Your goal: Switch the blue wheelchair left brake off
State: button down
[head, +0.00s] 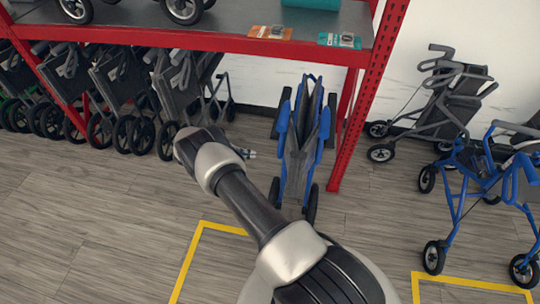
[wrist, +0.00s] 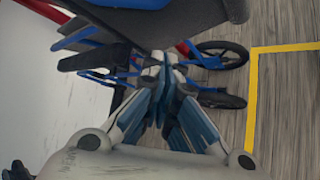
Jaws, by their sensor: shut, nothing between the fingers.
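The blue wheelchair (head: 300,141) stands folded narrow on the floor, beside the red rack's right post. In the wrist view its dark panel (wrist: 205,27), blue frame parts and two black wheels (wrist: 222,56) lie beyond my fingers. My gripper (head: 250,154) is just left of the wheelchair in the head view, at the end of my arm. In the wrist view my gripper (wrist: 163,58) is shut and empty, its fingertips overlapping the wheelchair's frame. I cannot tell whether they touch it. The left brake lever cannot be clearly made out, nor its position.
A red rack (head: 200,39) stands behind, with several folded grey walkers (head: 118,88) under its shelf. A blue rollator (head: 480,185) and a grey one (head: 440,95) stand at right. Yellow tape (head: 186,262) marks the open wooden floor in front.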

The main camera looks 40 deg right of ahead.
jog(key=b+x, duration=0.2)
jog(key=x, duration=0.9)
jog(key=shift+s+a+r+p, duration=0.3)
jog(key=shift+s+a+r, duration=0.1)
jog(key=shift+s+r, duration=0.35)
jog(key=shift+s+a+r+p, duration=0.3)
jog(key=shift+s+a+r, duration=0.15)
jog(key=shift+s+r, duration=0.3)
